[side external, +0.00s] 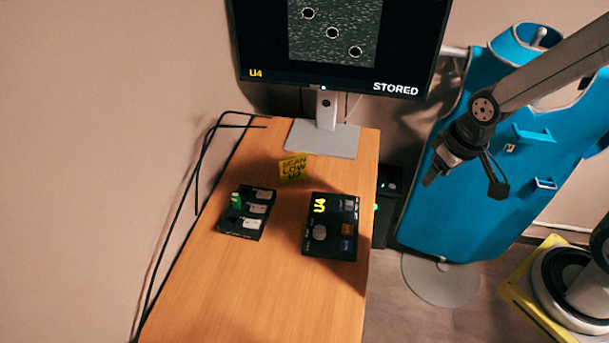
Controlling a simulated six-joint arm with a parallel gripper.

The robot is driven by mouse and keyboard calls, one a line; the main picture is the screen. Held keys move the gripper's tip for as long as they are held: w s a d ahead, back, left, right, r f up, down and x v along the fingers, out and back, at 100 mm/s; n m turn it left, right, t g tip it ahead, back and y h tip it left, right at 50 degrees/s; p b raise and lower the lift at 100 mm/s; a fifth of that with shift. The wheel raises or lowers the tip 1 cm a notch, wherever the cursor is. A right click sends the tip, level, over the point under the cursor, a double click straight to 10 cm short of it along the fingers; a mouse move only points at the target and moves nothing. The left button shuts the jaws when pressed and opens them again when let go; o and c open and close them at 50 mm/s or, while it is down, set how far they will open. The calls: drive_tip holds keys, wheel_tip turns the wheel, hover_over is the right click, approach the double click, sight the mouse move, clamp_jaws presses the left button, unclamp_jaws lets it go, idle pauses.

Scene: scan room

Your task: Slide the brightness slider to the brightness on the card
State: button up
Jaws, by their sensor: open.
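A yellow card (293,168) lies on the wooden table near the monitor stand. It reads "SCAN" and "LOW"; its last line is too small to read surely. A second black box (239,228) at left carries a green piece (236,201) and several white labels. I cannot tell which part is the brightness slider. My gripper (464,187) is open and empty, in the air right of the table.
A monitor (410,40) above the table's far end shows "U4", "STORED" and a grey picture with three dark spots. Its stand base (322,139) is on the table. A blue apron-like garment (450,222) hangs behind my gripper. The table's near part (260,300) is clear.

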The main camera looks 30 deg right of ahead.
drive_tip(key=n+g, duration=0.3)
drive_tip(key=n, duration=0.6)
hover_over(349, 202)
drive_tip(key=f, duration=1.2)
drive_tip(key=shift+s+d+f, duration=0.1)
drive_tip(key=shift+s+d, duration=0.05)
drive_tip(key=shift+s, duration=0.15)
drive_tip(key=shift+w+f+n, duration=0.25)
drive_tip(key=shift+f+n, duration=0.05)
drive_tip(key=shift+f, duration=0.1)
drive_tip(key=shift+f, duration=0.1)
drive_tip(key=shift+f, duration=3.8)
clamp_jaws()
